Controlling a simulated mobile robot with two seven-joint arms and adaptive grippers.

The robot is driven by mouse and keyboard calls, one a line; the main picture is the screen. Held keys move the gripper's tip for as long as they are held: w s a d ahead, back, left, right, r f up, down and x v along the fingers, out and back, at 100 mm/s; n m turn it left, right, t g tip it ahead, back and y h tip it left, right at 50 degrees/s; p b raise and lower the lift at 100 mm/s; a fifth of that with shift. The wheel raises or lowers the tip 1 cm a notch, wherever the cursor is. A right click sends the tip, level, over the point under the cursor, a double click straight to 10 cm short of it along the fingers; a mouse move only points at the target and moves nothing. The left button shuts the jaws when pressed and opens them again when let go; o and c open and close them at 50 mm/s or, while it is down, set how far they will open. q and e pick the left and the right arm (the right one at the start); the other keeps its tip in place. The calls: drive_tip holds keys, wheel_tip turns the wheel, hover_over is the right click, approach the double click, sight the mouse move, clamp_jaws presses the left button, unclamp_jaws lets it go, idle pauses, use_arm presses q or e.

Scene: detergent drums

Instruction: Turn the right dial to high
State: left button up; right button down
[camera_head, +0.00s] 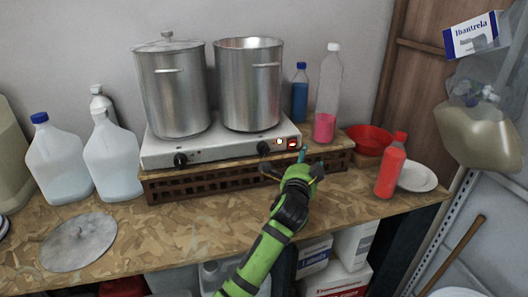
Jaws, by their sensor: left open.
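A white two-burner hot plate (220,150) stands on a wooden crate-like stand on the workbench. Its right dial (263,148) is a black knob on the front face, left of a small red switch. Its left dial (180,160) is a similar black knob. My left gripper (292,168) is at the front right of the hot plate, open, with its fingers spread. It is slightly right of and below the right dial and appears apart from it. The dial's setting is too small to read. My right gripper is not in view.
Two metal pots (250,90) stand on the hot plate, the left one lidded. A pink-filled bottle (324,100), red bowl (370,139), red bottle (391,168) and white plate (417,176) are at the right. White jugs (112,160) and a round lid (78,242) are at the left.

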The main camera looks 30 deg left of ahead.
sight(264, 153)
use_arm(q)
drive_tip(key=s+a+m+g+y, duration=0.3)
drive_tip(key=s+a+m+y, duration=0.1)
drive_tip(key=s+a+y, duration=0.3)
drive_tip(key=shift+g+y, duration=0.3)
drive_tip(key=shift+y, duration=0.1)
drive_tip(key=x, duration=0.2)
drive_tip(key=p+x, duration=0.1)
drive_tip(key=x, duration=0.1)
drive_tip(key=p+x, duration=0.1)
drive_tip(key=x, duration=0.1)
drive_tip(key=shift+a+f, duration=0.3)
drive_tip(key=shift+a, duration=0.1)
drive_tip(key=shift+x, duration=0.8)
drive_tip(key=shift+d+f, duration=0.1)
drive_tip(key=shift+c, duration=0.4)
drive_tip(key=c, duration=1.1)
